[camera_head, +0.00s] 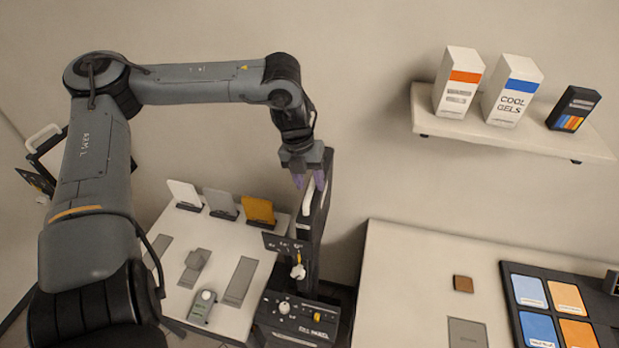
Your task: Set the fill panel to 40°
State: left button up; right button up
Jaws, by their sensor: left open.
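The fill panel (325,190) seems to be the tall dark panel in the middle, seen nearly edge-on, with a pale upright handle (307,197) on its left side. Below it are a small dark scale plate (283,243), a yellow pointer and a white knob (298,271). The pointer's reading is too small to tell. My left gripper (308,181) is open, pointing down at the top of the handle, its purple fingertips on either side of it in the picture. Whether they touch it is unclear. My right gripper is out of view.
A white table (215,250) holds white, grey and orange cards in stands and a small meter (203,306). A dark base with knobs (297,318) stands below the panel. A shelf (515,135) carries gel boxes. The right table (410,270) holds a swatch tray (515,318). Another handled panel stands far left.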

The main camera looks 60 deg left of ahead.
pick_arm(q)
jog(key=shift+f, duration=0.25)
grip_shut()
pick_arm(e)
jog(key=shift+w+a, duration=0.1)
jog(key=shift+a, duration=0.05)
